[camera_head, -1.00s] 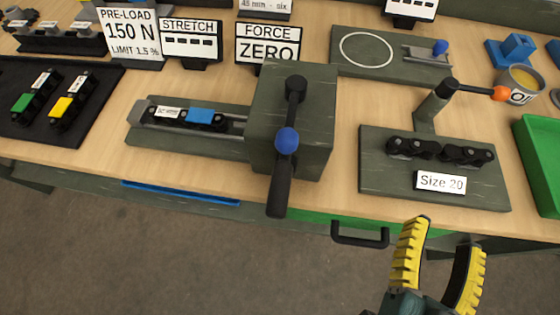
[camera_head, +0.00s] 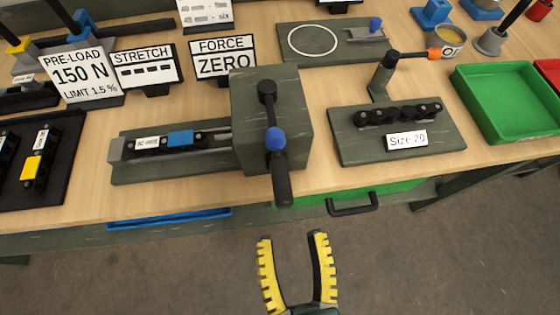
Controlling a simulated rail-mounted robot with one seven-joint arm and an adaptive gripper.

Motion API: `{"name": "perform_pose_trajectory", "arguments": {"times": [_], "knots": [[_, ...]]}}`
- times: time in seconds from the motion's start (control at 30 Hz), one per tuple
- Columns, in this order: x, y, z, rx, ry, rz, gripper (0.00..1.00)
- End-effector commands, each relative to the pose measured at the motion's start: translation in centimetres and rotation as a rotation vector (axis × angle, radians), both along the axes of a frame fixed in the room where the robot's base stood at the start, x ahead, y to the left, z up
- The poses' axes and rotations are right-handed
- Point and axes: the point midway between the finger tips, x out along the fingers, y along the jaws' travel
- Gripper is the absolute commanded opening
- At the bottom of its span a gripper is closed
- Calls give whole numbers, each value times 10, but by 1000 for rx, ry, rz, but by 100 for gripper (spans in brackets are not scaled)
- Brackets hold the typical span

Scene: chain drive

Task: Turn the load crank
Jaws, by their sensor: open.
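The load crank (camera_head: 271,120) is a black arm on the front face of a dark green box (camera_head: 295,100). A blue ball sits on the arm, and a black handle (camera_head: 282,182) points down toward the bench's front edge. A chain piece with a blue link (camera_head: 180,138) lies in the grey track of the stretch rig (camera_head: 160,165) left of the box. My gripper (camera_head: 292,237) has yellow ribbed fingers. It is open and empty, below the crank handle in the picture and apart from it, in front of the bench.
A Size 20 block (camera_head: 350,148) with a chain and an orange-tipped lever (camera_head: 434,53) stands right of the crank. Signs, including FORCE ZERO (camera_head: 223,58), stand behind. A green tray (camera_head: 510,100) is at the right. A drawer handle (camera_head: 353,206) sticks out below the bench edge.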

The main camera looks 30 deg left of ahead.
Motion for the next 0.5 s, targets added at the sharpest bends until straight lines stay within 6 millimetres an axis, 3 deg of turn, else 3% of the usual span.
{"name": "perform_pose_trajectory", "arguments": {"times": [0.5], "knots": [[48, 47, 1, -1, -3, 8, 56]]}}
